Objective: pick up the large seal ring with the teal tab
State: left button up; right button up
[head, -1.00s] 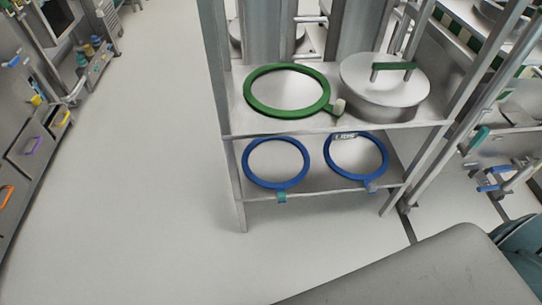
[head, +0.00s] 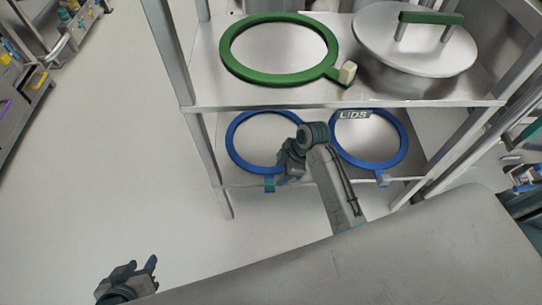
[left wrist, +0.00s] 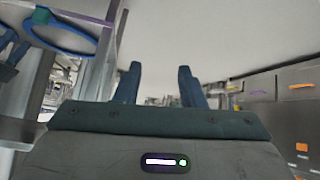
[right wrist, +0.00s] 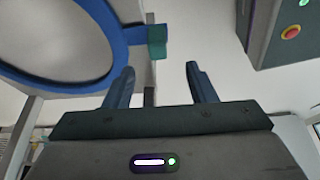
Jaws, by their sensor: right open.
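A blue seal ring (head: 232,138) with a teal tab (head: 269,185) lies on the lower shelf at the left, its tab at the front edge. My right gripper (head: 285,170) is beside the tab and hides the ring's right front part. In the right wrist view the teal tab (right wrist: 157,40) is just beyond my open, empty right fingers (right wrist: 160,80), with the ring (right wrist: 112,35) to the left. My left gripper (head: 145,275) is open and empty, low at the left; its fingers (left wrist: 158,85) are apart. A blue ring also shows in the left wrist view (left wrist: 68,48).
A second blue ring (head: 404,140) with a pale blue tab lies right on the same shelf, near a LIDS label (head: 354,115). A green ring (head: 232,62) and a handled lid (head: 410,45) are on the upper shelf (head: 210,85). Shelf posts (head: 165,50) flank them. Floor at left is clear.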

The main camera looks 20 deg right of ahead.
aim_at(270, 182)
jog(key=b+x, duration=0.1)
jog(key=x, duration=0.3)
jog(key=shift+a+f, duration=0.1)
jog(key=shift+x, duration=0.9)
jog(key=x, duration=0.1)
jog(key=b+x, duration=0.1)
jog(key=x, duration=0.2)
jog(key=shift+w, duration=0.25)
pick_arm(q)
jog(key=w+r+t, duration=0.5)
jog(key=w+t, duration=0.1)
jog(key=shift+a+b, duration=0.2)
jog(key=shift+b, duration=0.1)
pick_arm(e)
jog(key=shift+f, duration=0.15)
pick_arm(q)
jog(key=shift+r, duration=0.1)
pick_arm(e)
grip_shut()
